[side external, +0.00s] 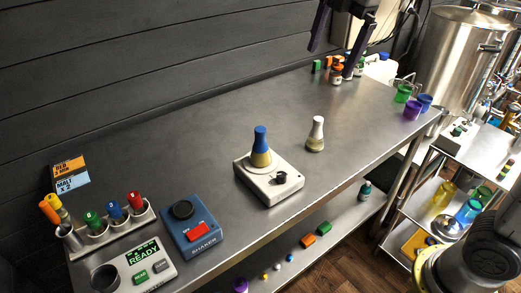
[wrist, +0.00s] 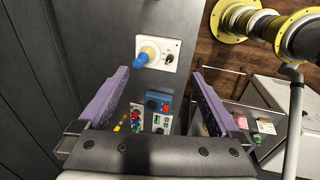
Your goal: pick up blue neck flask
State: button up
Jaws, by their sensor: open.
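The blue neck flask (side external: 260,146) has a blue neck and a yellowish cone-shaped body. It stands upright on a small white plate device (side external: 285,187) with a black knob, in the middle of the bench. The wrist view shows the flask (wrist: 147,54) from above on the same white device (wrist: 171,47). My gripper (wrist: 160,92) is open and empty, with purple fingers spread wide. In the side view my gripper (side external: 340,45) is high above the back right of the bench, well apart from the flask.
A white-necked flask (side external: 316,133) stands right of the device. A blue shaker (side external: 192,225), a READY panel (side external: 140,263) and a rack of coloured markers (side external: 105,228) are front left. Several small bottles (side external: 337,74) stand at the back; coloured cups (side external: 412,107) are at the right end.

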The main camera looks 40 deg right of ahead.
jog(key=w+a+f+n+g, duration=0.1)
jog(key=w+a+f+n, duration=0.15)
jog(key=w, duration=0.35)
jog(key=g, duration=0.2)
send_over(259, 128)
notch_tip(259, 128, down, 10)
jog(key=shift+w+d+r, duration=0.1)
jog(key=shift+w, duration=0.05)
notch_tip(259, 128, down, 8)
jog(key=shift+r, duration=0.15)
jog(key=shift+s+f, duration=0.2)
jog(key=shift+f, duration=1.3)
jog(key=shift+s+f, duration=0.2)
jog(key=shift+f, duration=1.3)
jog(key=shift+r, duration=0.1)
grip_shut()
